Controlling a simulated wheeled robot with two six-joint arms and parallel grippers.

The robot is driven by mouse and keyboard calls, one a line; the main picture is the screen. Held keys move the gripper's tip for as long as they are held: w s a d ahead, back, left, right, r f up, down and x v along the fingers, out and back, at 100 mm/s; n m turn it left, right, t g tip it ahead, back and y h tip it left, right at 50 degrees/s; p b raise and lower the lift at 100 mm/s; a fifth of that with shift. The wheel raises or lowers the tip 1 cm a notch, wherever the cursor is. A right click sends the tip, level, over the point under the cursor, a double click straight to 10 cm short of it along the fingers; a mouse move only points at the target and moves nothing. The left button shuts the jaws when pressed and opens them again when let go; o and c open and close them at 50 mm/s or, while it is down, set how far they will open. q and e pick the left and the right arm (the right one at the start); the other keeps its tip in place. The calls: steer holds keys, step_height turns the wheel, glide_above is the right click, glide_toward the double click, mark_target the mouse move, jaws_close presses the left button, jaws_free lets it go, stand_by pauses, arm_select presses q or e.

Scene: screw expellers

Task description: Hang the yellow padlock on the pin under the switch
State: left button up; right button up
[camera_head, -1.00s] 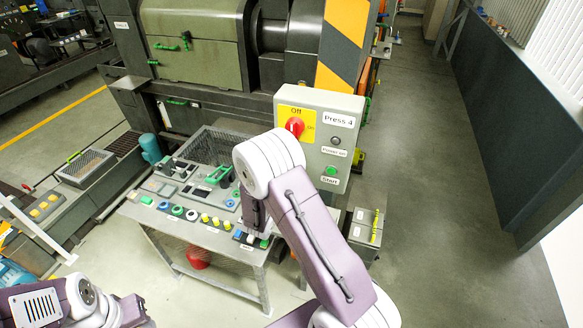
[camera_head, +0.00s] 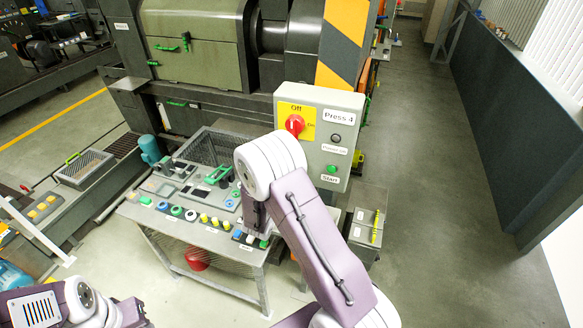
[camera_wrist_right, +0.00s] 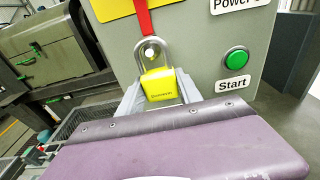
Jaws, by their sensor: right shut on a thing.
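The yellow padlock (camera_wrist_right: 159,86) hangs upright in the wrist view, with its grey shackle (camera_wrist_right: 140,50) uppermost. My right gripper (camera_wrist_right: 160,100) is shut on its body, in front of the grey switch box (camera_wrist_right: 205,55). A small grey pin (camera_wrist_right: 150,52) shows within the shackle's outline, below a red strip (camera_wrist_right: 143,18). I cannot tell whether the shackle is around the pin or only in front of it. In the head view the red switch (camera_head: 294,124) sits on a yellow plate; my right arm hides the gripper and padlock. My left gripper is out of view.
The green Start button (camera_wrist_right: 236,58) is to the right of the padlock. A control desk (camera_head: 190,215) with several buttons and switches stands left of my right arm. A grey box (camera_head: 367,225) stands to the right. The floor (camera_head: 450,200) farther right is clear.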

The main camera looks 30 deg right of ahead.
steer(key=shift+f, duration=0.15)
steer(key=o, duration=1.1)
steer(key=shift+c, duration=0.2)
steer(key=shift+o, duration=1.4)
steer(key=shift+w+a, duration=0.1)
steer(key=shift+w, duration=0.05)
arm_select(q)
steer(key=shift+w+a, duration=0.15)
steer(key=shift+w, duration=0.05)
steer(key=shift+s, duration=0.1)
arm_select(e)
steer(key=shift+o, duration=0.5)
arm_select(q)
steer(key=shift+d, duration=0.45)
arm_select(e)
steer(key=f+v, duration=0.1)
steer(key=v, duration=0.8)
steer(key=shift+s+r, duration=0.2)
steer(key=shift+r, duration=0.25)
